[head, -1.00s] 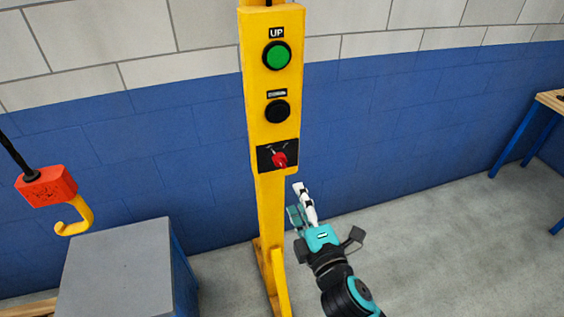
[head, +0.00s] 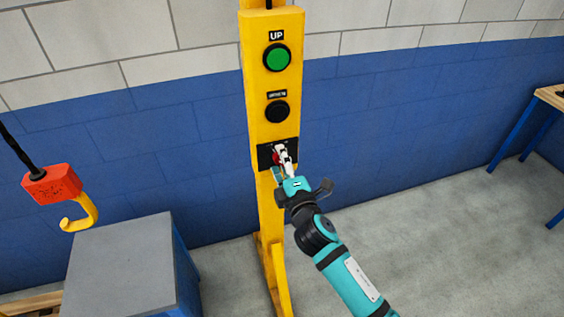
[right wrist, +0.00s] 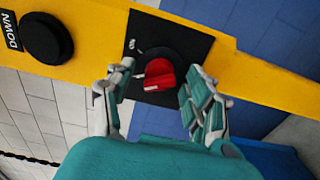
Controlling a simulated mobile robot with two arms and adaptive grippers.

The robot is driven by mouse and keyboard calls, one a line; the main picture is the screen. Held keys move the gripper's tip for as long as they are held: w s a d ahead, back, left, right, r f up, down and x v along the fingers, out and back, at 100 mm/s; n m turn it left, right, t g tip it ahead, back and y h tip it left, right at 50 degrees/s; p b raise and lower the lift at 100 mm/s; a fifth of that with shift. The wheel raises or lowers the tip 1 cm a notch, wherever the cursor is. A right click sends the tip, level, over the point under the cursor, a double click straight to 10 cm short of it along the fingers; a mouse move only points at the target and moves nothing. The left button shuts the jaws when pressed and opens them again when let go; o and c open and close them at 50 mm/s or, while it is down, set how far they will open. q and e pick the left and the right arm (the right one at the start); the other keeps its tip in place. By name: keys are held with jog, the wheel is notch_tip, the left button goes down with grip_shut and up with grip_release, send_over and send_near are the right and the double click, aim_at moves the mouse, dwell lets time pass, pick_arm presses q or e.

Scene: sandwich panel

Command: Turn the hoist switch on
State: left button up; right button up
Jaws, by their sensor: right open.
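The hoist switch is a red rotary knob (right wrist: 159,75) on a black plate (right wrist: 139,29) low on the yellow control panel (head: 256,110). In the head view the knob (head: 276,158) is partly hidden by my right gripper (head: 281,158). In the right wrist view my right gripper (right wrist: 156,92) is open, with one finger on each side of the knob. A gap shows between the knob and each finger, so it is not clamped. An "ON" mark shows on the plate by the knob's upper left. My left gripper is not in view.
A green UP button (head: 277,57) and a black button (head: 277,111), labelled DOWN in the wrist view, sit above the switch. A red hoist block with a yellow hook (head: 80,212) hangs at left near a grey-topped block (head: 125,265). A table (head: 550,95) stands at far right.

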grip_shut()
jog(key=shift+f+m, duration=0.1)
jog(key=shift+m, duration=1.4)
jog(key=m, duration=0.2)
jog(key=shift+m, duration=0.3)
jog(key=m, duration=0.6)
jog(key=shift+m, duration=0.3)
grip_release()
